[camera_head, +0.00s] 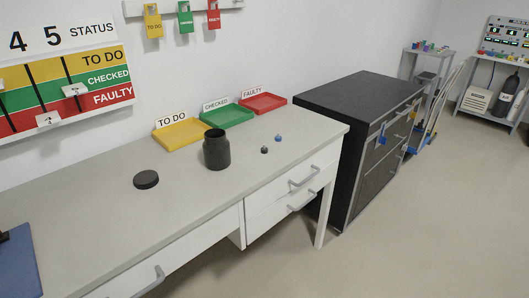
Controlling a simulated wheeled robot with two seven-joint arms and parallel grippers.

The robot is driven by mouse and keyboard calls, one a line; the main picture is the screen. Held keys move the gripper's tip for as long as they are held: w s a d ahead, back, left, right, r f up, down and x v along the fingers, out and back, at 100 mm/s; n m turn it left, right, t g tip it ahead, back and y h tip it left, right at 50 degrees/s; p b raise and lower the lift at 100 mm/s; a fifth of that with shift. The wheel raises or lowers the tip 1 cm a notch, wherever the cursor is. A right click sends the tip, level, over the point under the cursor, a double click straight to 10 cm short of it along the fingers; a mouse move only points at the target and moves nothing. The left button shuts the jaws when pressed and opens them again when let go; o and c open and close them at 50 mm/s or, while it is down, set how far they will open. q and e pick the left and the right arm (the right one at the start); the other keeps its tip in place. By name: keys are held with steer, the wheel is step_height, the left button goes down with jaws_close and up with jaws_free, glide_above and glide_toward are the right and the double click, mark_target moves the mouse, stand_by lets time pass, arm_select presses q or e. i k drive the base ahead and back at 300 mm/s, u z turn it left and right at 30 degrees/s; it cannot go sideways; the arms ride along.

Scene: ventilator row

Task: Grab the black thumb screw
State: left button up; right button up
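A small black thumb screw (264,149) lies on the grey bench top (205,184) towards its right end. A similar small blue piece (278,138) lies just behind and to the right of it, apart from it. The black piece stands clear of the black jar, with bare bench around it. Neither of my grippers shows in the head view.
An open black jar (216,149) stands left of the screw; its likely lid, a black disc (146,180), lies farther left. Yellow (181,133), green (228,117) and red (263,104) trays line the wall. A black drawer cabinet (350,98) stands right of the bench.

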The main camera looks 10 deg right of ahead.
mark_target(264, 148)
steer(key=k, duration=0.5)
steer(key=z, duration=1.3)
steer(key=i, duration=1.05)
steer(key=u, duration=1.3)
